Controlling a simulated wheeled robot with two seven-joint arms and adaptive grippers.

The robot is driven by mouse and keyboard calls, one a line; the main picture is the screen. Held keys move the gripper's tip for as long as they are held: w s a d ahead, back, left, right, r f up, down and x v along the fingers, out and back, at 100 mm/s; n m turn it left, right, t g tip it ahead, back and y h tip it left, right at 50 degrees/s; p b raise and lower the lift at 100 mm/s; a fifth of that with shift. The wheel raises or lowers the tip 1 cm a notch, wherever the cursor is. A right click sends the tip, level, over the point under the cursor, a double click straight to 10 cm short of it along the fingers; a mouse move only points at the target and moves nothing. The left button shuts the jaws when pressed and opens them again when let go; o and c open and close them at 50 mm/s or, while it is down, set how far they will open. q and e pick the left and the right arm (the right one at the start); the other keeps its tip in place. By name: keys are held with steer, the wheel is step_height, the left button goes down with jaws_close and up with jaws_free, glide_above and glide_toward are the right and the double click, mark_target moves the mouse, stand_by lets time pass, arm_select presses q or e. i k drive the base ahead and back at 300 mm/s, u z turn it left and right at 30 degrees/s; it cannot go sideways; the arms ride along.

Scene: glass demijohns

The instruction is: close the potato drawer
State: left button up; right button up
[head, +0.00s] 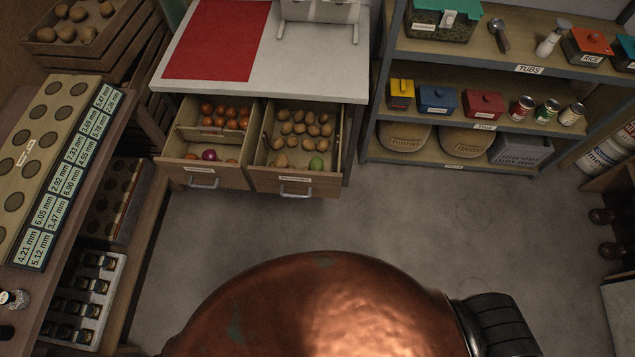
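Two drawers stand pulled out side by side under a white-topped counter in the head view. The right drawer (296,183) holds several tan potatoes (306,129) and one green round item (316,163). It has a bar handle (296,194) low on its front and a label too small to read. The left drawer (177,175) holds several orange-brown onions (232,122) and a purple one (209,155), with its own handle (204,184). Neither of my grippers shows in this view.
Grey floor (330,220) in front of the drawers is clear. A shelf unit (440,162) with tubs and cans stands to the right. At left are a bench with a hole board (42,125) and a crate of potatoes (75,45). A red mat (217,40) lies on the counter.

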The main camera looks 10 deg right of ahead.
mark_target(303, 130)
steer(key=z, duration=1)
steer(key=k, duration=1.05)
steer(key=u, duration=1)
steer(key=i, duration=0.5)
